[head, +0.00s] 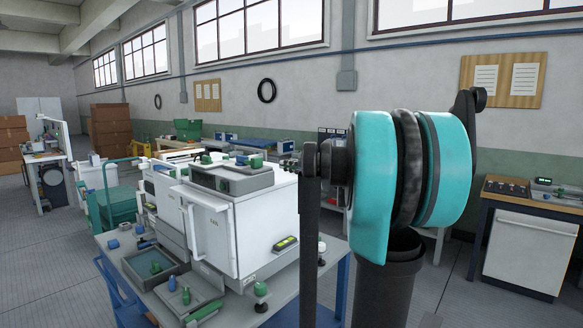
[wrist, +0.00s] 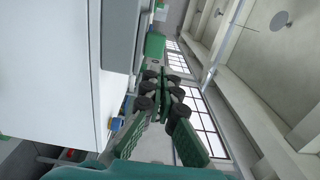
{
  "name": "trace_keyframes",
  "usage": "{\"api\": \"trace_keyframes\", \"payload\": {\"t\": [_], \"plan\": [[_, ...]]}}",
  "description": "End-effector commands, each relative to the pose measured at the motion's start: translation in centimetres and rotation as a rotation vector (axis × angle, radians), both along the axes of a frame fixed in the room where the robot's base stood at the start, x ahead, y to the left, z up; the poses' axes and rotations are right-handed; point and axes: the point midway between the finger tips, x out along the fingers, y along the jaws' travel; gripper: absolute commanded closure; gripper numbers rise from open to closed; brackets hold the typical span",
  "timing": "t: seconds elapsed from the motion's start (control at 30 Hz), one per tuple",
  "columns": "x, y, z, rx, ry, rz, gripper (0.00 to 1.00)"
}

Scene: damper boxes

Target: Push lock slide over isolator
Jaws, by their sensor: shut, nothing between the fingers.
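A white box (head: 225,230) with a front door and handle stands on a table in the head view. A grey panel (head: 228,178) lies on its top, with green knobs (head: 255,161) and a small blue piece (head: 224,185). I cannot tell which part is the lock slide or the isolator. My gripper (wrist: 158,142), with green ribbed pads and black joints, shows in the wrist view; it is shut and empty. A large white face (wrist: 50,70) fills the left of that view, apart from the fingers. The gripper is not distinguishable in the head view, where my teal arm stands in front.
Shallow trays (head: 157,268) with green and blue parts lie on the table in front of the box. A second white box (head: 160,185) stands behind. A workbench (head: 528,240) is at the far right.

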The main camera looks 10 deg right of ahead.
Motion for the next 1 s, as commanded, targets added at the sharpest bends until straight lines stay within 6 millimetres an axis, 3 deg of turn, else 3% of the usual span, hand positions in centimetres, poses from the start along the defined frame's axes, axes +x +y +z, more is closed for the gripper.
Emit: {"api": "trace_keyframes", "payload": {"t": [0.3, 0.5, 1.0], "plan": [[5.1, 3.9, 0.0, -0.001, 0.0, 0.003, 1.0], [7.3, 5.5, 0.0, -0.001, 0.0, 0.002, 1.0], [8.3, 6.1, 0.0, -0.001, 0.0, 0.0, 1.0]]}}
